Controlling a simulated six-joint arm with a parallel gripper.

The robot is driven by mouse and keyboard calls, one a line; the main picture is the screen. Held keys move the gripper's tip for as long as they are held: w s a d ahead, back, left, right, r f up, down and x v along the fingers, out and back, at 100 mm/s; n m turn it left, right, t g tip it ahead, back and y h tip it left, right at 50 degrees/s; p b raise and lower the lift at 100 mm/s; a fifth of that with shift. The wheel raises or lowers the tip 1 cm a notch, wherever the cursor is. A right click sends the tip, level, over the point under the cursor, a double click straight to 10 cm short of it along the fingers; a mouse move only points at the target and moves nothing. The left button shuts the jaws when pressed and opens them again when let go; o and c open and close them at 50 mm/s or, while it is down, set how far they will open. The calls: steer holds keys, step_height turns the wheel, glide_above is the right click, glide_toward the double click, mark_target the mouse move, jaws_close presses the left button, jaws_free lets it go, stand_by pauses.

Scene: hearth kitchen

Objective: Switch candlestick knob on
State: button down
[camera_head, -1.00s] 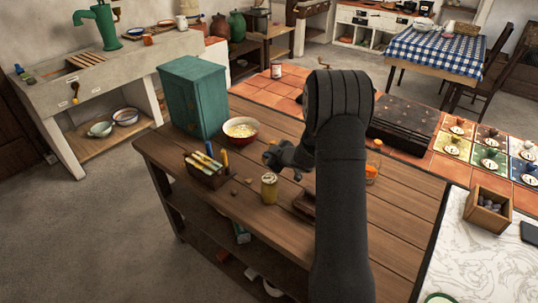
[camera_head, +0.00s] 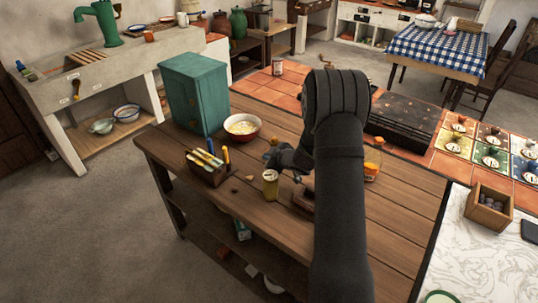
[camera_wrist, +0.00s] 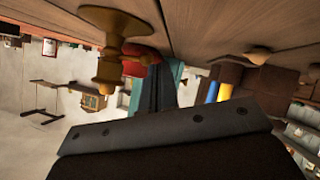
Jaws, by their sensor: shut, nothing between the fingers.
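The yellow can (camera_head: 270,186) stands close to my gripper. An orange-lidded jar (camera_head: 371,170) is right of my arm. The wooden counter (camera_head: 400,215) is clear at right front.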

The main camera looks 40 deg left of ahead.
steer(key=shift+s+f, duration=0.15)
steer(key=shift+f, duration=0.6)
steer(key=shift+r, duration=0.1)
stand_by(1.1)
steer(key=shift+r, duration=0.65)
steer(key=shift+r, duration=0.35)
steer(key=w+d+r, duration=0.3)
steer(key=d+r, duration=0.7)
steer(key=d, duration=0.1)
steer(key=shift+d+r, duration=0.15)
steer(key=shift+d, duration=0.05)
